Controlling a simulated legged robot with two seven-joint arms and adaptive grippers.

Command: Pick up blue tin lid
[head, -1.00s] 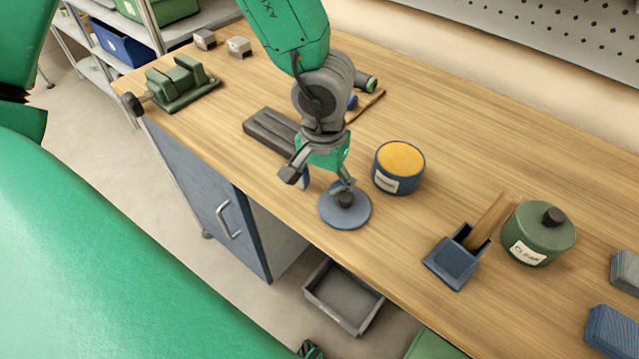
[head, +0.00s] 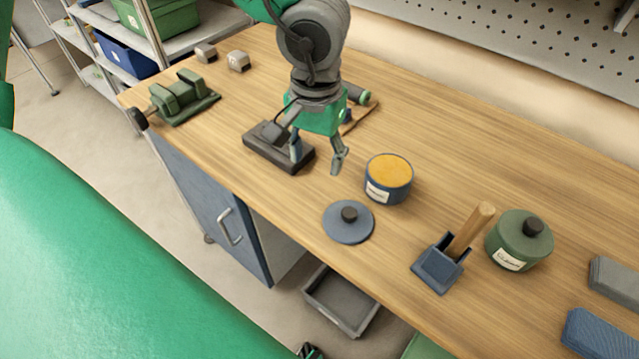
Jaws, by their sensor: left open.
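The blue tin lid (head: 349,223) lies flat on the workbench near its front edge, its dark knob facing up. The open blue tin (head: 388,181), with a yellow-orange top surface and a white label, stands just behind and right of the lid. My left gripper (head: 318,160) is open and empty, fingers pointing down. It is behind and a little left of the lid, apart from it, over the bench near a dark grey block. My right gripper is not in view.
The dark grey block (head: 262,143) lies beside the left gripper. A green vise-like fixture (head: 183,99) is at the left. The bench's back right is clear.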

